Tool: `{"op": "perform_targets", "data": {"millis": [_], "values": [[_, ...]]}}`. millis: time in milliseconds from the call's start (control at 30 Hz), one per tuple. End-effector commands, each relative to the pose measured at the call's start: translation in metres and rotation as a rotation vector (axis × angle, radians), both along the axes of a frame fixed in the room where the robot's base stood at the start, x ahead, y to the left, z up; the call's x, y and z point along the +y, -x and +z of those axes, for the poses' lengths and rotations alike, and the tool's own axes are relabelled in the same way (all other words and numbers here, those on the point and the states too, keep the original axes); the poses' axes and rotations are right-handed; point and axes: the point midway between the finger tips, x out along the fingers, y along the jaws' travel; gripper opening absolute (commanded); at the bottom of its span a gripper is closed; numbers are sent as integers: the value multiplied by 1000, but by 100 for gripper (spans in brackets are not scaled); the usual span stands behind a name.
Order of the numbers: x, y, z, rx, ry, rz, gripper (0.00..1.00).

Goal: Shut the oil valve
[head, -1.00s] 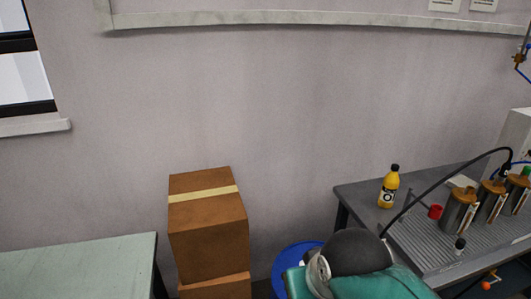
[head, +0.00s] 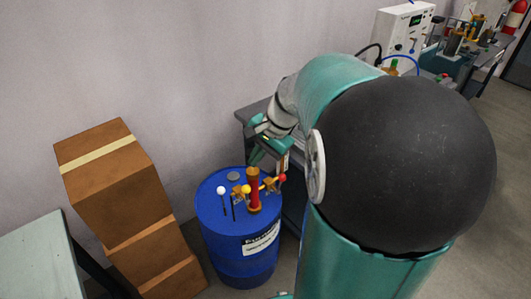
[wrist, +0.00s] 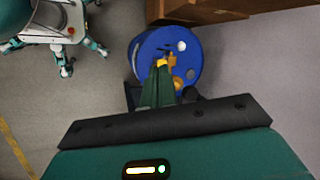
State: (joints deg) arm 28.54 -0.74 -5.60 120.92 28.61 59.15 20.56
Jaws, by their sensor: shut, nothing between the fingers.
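A blue drum (head: 222,245) stands on the floor beside the boxes, with a white label on its side. On its lid stands a red upright cylinder (head: 254,188) with brass fittings (head: 240,189), a red knob (head: 282,178), a yellow knob and a white-knobbed lever (head: 221,191). I cannot tell which fitting is the oil valve. My gripper (head: 256,153) is above the back of the drum lid, partly hidden by its own wrist. In the wrist view, my green fingers (wrist: 161,68) are together and empty, pointing at the drum (wrist: 146,47). They overlap the brass parts (wrist: 173,62); contact is unclear.
Stacked cardboard boxes (head: 115,180) stand left of the drum, near a pale green table (head: 35,255). A grey bench (head: 252,113) is behind my arm, with a white control box (head: 403,28) farther right. Bare floor lies right of my arm.

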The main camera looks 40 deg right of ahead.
Motion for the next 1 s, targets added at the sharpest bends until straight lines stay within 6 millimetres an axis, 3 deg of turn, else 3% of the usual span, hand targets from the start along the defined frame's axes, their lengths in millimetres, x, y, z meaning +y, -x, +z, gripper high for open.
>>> {"op": "perform_targets", "data": {"millis": [33,267,500,600,800,1000], "values": [[-22,-5,-13,25,-52,-86,0],[-113,-13,-66,100,-276,-459,0],[-211,7,-135,152,-508,-840,0],[-241,21,-161,165,-586,-963,0],[-267,33,-185,171,-657,-1073,0],[-260,24,-198,174,-661,-1074,0]]}}
